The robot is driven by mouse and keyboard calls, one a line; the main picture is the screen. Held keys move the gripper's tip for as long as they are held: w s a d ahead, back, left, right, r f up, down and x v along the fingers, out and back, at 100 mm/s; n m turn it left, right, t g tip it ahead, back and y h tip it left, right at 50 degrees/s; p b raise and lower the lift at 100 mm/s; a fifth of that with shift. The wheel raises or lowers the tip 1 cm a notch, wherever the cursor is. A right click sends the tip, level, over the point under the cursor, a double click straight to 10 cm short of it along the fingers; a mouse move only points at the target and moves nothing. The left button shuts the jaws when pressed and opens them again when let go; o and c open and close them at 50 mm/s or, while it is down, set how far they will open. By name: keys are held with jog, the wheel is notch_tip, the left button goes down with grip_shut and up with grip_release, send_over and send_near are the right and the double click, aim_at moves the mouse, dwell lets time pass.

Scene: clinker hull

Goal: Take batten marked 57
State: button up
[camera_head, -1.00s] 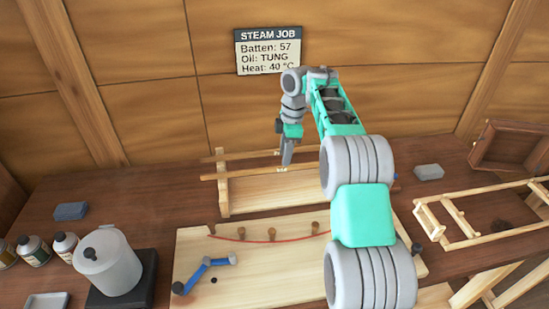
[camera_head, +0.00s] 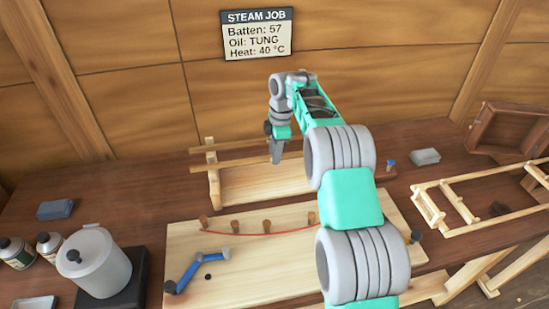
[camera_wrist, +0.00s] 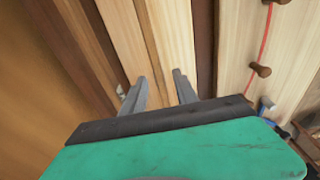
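The sign (camera_head: 258,34) on the wall reads Batten: 57, Oil: TUNG, Heat: 40 °C. Two long thin wooden battens lie across a low wooden rack at the back of the bench: a rear batten (camera_head: 232,146) and a front batten (camera_head: 228,163). No number is legible on either. My gripper (camera_head: 275,161) points down at the front batten, near the rack's middle. In the wrist view my gripper (camera_wrist: 160,88) has its two fingers apart, with pale wood strips beyond them. I cannot tell whether a batten lies between the fingers. The rack's right part is hidden behind my arm.
In front of the rack lies a pale board (camera_head: 255,265) with several pegs, a red curved line and a blue lever (camera_head: 195,270). A grey pot (camera_head: 95,262) and bottles (camera_head: 15,253) stand left. A wooden frame (camera_head: 455,205) and tilted crate (camera_head: 510,130) are right.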

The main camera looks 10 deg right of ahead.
grip_shut()
jog(key=shift+r, duration=0.1)
dwell(0.6)
